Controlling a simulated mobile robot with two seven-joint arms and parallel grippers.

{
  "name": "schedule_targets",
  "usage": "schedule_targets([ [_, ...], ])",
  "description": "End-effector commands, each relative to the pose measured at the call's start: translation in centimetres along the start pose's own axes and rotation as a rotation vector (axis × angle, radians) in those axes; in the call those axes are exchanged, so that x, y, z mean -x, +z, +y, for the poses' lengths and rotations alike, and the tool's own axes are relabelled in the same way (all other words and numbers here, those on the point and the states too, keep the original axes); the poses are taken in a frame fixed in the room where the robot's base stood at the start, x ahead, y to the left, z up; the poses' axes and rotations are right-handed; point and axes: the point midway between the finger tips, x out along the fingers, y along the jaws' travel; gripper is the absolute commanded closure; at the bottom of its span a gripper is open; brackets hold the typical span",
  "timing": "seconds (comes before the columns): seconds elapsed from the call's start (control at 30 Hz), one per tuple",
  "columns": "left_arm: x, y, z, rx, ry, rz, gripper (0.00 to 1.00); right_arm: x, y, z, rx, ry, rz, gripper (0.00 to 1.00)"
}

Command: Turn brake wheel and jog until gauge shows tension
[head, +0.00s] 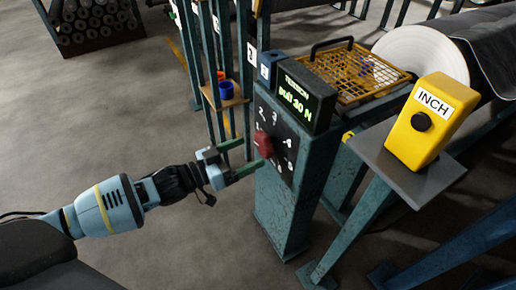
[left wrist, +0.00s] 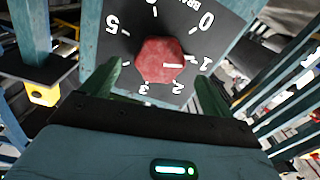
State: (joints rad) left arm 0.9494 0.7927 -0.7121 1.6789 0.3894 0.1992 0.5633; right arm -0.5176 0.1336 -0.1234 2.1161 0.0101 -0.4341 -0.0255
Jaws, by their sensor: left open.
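The red brake wheel (head: 263,143) sits on a black dial plate (head: 283,158) on the front of a teal post. In the left wrist view the wheel (left wrist: 160,62) is a faceted knob, and its white mark points at about 1. My left gripper (head: 243,160) is open in front of the dial. In the left wrist view its green fingers (left wrist: 158,90) stand either side below the wheel, apart from it. The tension gauge (head: 297,95) above shows green text that seems to read 30 N. The yellow INCH box (head: 430,122) has a black button (head: 421,121). My right gripper is out of view.
The INCH box stands on a grey plate (head: 410,178) at right. A yellow mesh guard (head: 360,75) and a large grey roll (head: 425,55) lie behind. Teal posts and a small shelf with a blue cup (head: 226,90) stand behind my gripper.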

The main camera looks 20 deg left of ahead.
Motion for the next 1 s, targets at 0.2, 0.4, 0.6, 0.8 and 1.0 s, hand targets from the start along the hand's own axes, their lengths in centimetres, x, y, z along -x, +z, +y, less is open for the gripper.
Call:
schedule_targets([
  [0.2,-2.9,0.2,-0.1,0.001,-0.001,-0.001,0.14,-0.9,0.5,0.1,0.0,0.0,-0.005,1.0],
  [0.4,-4.1,0.1,0.0,0.0,0.0,-0.002,0.14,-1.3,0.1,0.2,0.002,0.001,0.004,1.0],
  [0.6,-4.2,0.1,0.0,0.0,-0.001,-0.002,0.14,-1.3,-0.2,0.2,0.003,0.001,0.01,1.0],
  [0.8,-4.1,0.1,0.0,0.0,-0.001,-0.002,0.31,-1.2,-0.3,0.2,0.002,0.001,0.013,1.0],
  [1.0,-4.1,0.1,0.0,0.0,-0.001,-0.002,0.57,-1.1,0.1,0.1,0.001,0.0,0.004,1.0],
])
